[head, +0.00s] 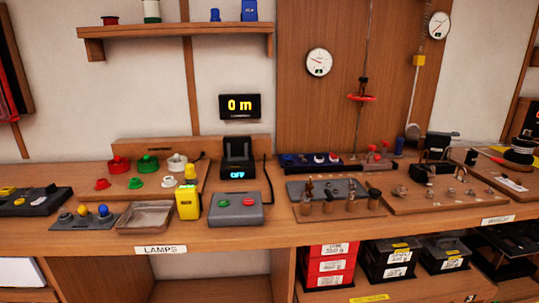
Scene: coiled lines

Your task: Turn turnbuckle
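A vertical line (369,40) hangs in front of the brown wood panel. What looks like the turnbuckle (362,90) sits on this line, a dark body with a red ring or wheel (361,98) around it. It is small in the head view, so its thread and fine details cannot be made out. A round white gauge (319,62) is on the panel to its left. My gripper is not in view.
The long wooden bench (270,236) below is crowded. It holds a grey box with red and green buttons (236,209), a yellow device (188,203), a tray (146,217) and boards of small fittings (440,188). A second gauge (439,25) hangs upper right. The space around the red ring looks clear.

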